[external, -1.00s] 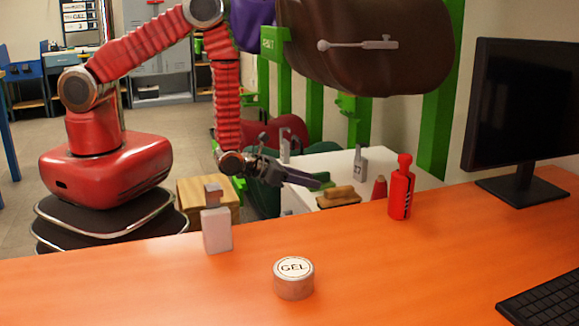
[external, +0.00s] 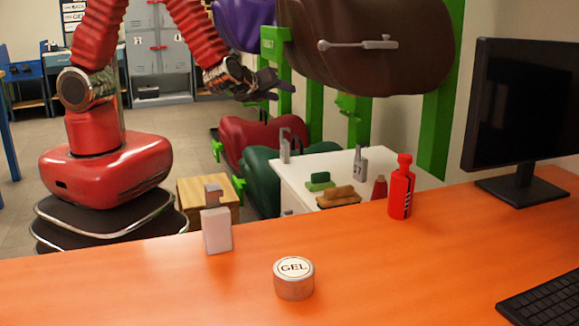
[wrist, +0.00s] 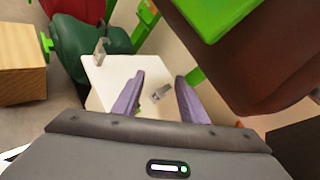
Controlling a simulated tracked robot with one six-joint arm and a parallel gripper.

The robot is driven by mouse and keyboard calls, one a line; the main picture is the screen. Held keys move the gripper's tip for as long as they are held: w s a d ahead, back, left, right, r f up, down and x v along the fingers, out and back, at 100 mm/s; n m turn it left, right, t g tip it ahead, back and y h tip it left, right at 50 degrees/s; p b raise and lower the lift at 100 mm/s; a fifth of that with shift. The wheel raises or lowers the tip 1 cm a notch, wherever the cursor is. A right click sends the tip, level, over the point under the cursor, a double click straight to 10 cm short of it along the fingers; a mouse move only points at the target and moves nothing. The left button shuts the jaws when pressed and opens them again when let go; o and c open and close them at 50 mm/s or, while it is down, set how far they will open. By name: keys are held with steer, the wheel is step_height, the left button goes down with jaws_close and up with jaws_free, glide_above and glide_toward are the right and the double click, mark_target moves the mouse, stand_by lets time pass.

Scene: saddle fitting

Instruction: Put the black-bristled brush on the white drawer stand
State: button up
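The white drawer stand (external: 307,198) is behind the orange counter, and its top also shows in the wrist view (wrist: 120,72). A green-backed brush (external: 320,181) lies on its top, beside a tan-brown brush (external: 338,197). Bristle colour is too small to tell on either. My gripper (external: 280,88) is raised well above and to the left of the stand, apart from both brushes. In the wrist view its two purple-grey fingers (wrist: 160,80) are spread with nothing between them. I cannot make out the brushes in the wrist view.
Grey bottles (external: 361,162) and a red bottle (external: 400,190) stand near the brushes. A brown saddle (external: 370,45) hangs above the stand on a green rack. A white bottle (external: 216,230) and a gel tin (external: 294,278) are on the orange counter (external: 130,285).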

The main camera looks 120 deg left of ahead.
steer(key=s+d+r+n+t+h, duration=0.1)
steer(key=s+d+r+n+h, duration=0.3)
steer(key=d, duration=0.7)
steer(key=s+d+r+n+t+h, duration=0.1)
steer(key=s+d+r+n+h, duration=0.3)
steer(key=d, duration=0.7)
steer(key=s+d+r+n+t+h, duration=0.1)
steer(key=s+d+r+n+h, duration=0.3)
steer(key=d, duration=0.8)
steer(key=shift+s+n+t+h, duration=0.3)
steer(key=shift+s+n+h, duration=0.6)
steer(key=shift+s, duration=0.35)
steer(key=shift+o, duration=0.4)
